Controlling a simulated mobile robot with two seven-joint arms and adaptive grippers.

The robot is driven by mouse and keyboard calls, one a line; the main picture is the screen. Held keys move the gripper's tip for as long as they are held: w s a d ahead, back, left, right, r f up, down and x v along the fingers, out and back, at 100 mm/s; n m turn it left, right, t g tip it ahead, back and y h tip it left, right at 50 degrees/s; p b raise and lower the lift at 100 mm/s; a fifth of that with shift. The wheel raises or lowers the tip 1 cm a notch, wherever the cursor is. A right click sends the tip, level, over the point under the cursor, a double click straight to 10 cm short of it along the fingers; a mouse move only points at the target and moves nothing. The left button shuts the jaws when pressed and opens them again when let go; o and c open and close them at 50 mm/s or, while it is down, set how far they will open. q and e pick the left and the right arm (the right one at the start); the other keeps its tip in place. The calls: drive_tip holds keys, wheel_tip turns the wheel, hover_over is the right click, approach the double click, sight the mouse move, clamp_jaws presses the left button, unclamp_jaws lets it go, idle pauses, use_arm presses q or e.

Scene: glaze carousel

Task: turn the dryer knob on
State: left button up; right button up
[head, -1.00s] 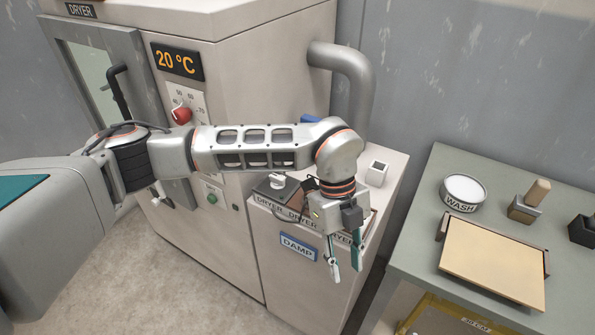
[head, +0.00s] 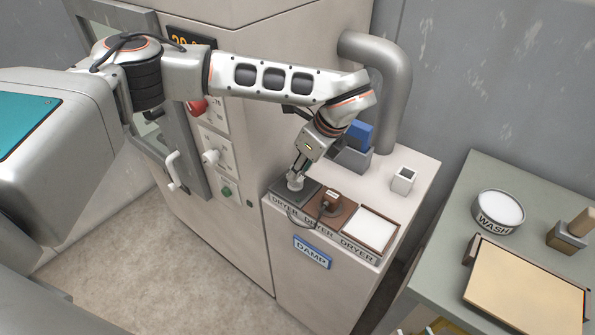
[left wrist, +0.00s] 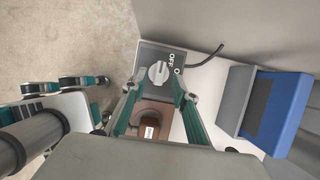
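The dryer knob is a pale grey knob (head: 295,184) on a dark plate (head: 283,194) on the low cabinet's top. In the left wrist view the knob (left wrist: 158,73) has "OFF" lettering beside it. My left gripper (head: 299,170) points down at the knob. In the left wrist view its two teal fingers (left wrist: 157,84) stand apart, one on each side of the knob, with gaps visible. Contact is not clear. My right gripper (left wrist: 62,88) appears at the left of the wrist view with its fingers apart and empty; the head view does not show it.
A work table (head: 430,240) is at right. The dryer (head: 250,150) rises at left.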

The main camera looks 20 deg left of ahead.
use_arm(q)
drive_tip(key=shift+x, duration=1.15)
drive_tip(key=shift+a+f, duration=0.1)
drive_tip(key=shift+f, duration=0.3)
drive_tip(key=shift+w, duration=0.1)
clamp_jaws()
use_arm(e)
drive_tip(key=shift+w+r, duration=0.45)
drive_tip(key=shift+r, duration=0.15)
drive_tip(key=shift+f, duration=0.1)
